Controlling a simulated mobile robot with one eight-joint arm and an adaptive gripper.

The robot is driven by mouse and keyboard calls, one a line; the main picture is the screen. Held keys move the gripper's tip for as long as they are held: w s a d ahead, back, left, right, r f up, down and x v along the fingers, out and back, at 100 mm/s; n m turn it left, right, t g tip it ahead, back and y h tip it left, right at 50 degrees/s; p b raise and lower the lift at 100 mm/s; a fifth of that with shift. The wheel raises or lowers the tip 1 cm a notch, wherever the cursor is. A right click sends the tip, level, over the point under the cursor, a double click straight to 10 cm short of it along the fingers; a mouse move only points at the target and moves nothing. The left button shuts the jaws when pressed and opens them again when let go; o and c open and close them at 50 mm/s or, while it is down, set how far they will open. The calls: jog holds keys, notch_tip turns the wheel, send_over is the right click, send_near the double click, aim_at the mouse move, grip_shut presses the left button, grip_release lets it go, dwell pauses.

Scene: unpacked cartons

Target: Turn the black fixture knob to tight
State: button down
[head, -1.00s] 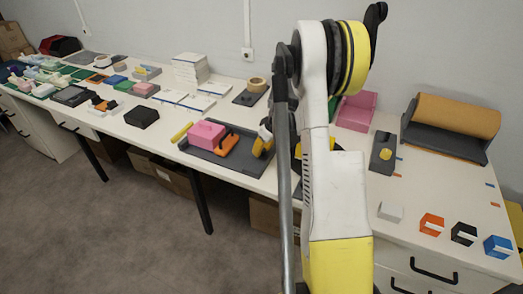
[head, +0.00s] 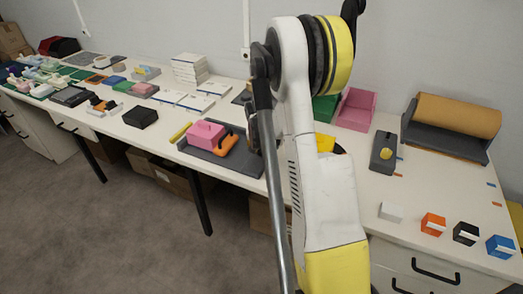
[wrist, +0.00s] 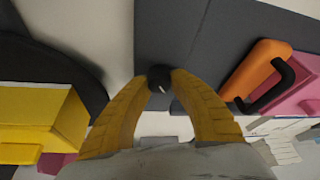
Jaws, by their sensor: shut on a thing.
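The black knob (wrist: 159,78) is small and round with a pale mark on its face. In the wrist view it sits at the edge of a dark grey plate, between my fingertips. My gripper (wrist: 160,80) has two yellow ribbed fingers, which are closed on the knob from both sides. In the head view my arm hides the knob and the fingers. The grey fixture board (head: 195,150) there carries a pink block (head: 206,136) and an orange handle (head: 226,145). The knob's turn angle cannot be read for sure.
The orange handle (wrist: 257,70) is close on the right in the wrist view. A yellow box (wrist: 40,118) is close on the left. A grey fixture with a yellow knob (head: 385,153) and several coloured blocks stand on the table's right side.

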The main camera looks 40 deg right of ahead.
jog(key=m+g, duration=0.1)
jog(key=m, duration=0.2)
jog(key=m+g+h, duration=0.1)
jog(key=m, duration=0.2)
jog(key=shift+s+m, duration=0.1)
jog(key=shift+m, duration=0.3)
jog(key=shift+g, duration=0.3)
jog(key=c, duration=1.1)
grip_release()
jog(key=v, duration=1.2)
